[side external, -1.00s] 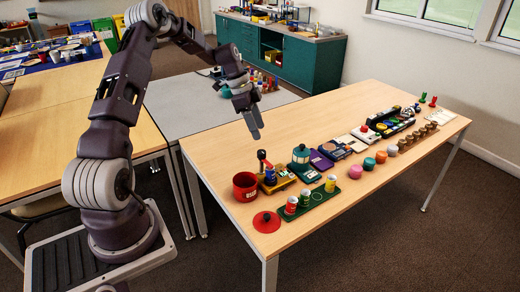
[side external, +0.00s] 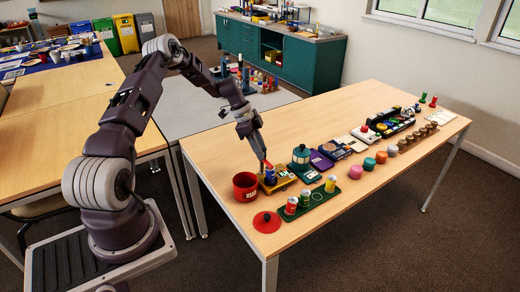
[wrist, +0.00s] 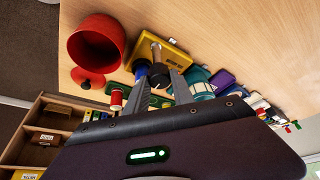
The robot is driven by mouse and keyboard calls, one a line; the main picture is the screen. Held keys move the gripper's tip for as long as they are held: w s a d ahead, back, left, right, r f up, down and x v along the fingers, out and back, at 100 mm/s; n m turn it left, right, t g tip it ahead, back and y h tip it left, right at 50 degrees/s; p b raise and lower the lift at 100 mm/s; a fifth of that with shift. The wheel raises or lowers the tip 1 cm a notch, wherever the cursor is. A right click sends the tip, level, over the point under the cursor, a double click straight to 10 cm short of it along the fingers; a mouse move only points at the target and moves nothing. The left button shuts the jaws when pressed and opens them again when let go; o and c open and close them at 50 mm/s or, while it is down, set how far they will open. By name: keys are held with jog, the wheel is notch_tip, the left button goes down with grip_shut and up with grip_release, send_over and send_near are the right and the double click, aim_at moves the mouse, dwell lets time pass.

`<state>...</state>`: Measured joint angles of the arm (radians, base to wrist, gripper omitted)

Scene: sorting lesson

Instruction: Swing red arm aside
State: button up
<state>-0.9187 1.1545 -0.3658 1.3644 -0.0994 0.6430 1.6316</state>
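A small yellow device (side external: 283,181) stands near the front left of the table, with a blue cylinder and a dark knob on it. A small red part (side external: 267,164) shows by my fingertips; I cannot make out its full shape as an arm. The device also shows in the wrist view (wrist: 174,62), with the black knob (wrist: 158,76) and the blue cylinder (wrist: 141,67). My gripper (side external: 262,160) is low over the device. In the wrist view its fingers (wrist: 158,84) are apart, one on each side of the knob; contact is unclear.
A red pot (side external: 245,187) stands just left of the device, and its red lid (side external: 267,222) lies in front. A green tray (side external: 313,202) with small cans is at front right. The table's left back is clear.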

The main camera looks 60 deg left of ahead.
grip_shut()
jog(key=shift+n, duration=0.3)
jog(key=n+y, duration=0.1)
jog(key=n, duration=0.2)
jog(key=shift+s+d+t, duration=0.1)
jog(key=shift+t, duration=0.3)
jog(key=n+y, duration=0.1)
jog(key=n, duration=0.3)
jog(key=shift+d+n+y, duration=0.1)
jog(key=shift+n+y, duration=0.2)
jog(key=shift+y, duration=0.1)
jog(key=n+y, duration=0.1)
jog(key=n, duration=0.3)
jog(key=shift+d+y, duration=0.15)
jog(key=shift+y, duration=0.25)
jog(key=n+y, duration=0.1)
jog(key=n, duration=0.4)
jog(key=shift+n+g+y, duration=0.3)
jog(key=shift+g+y, duration=0.1)
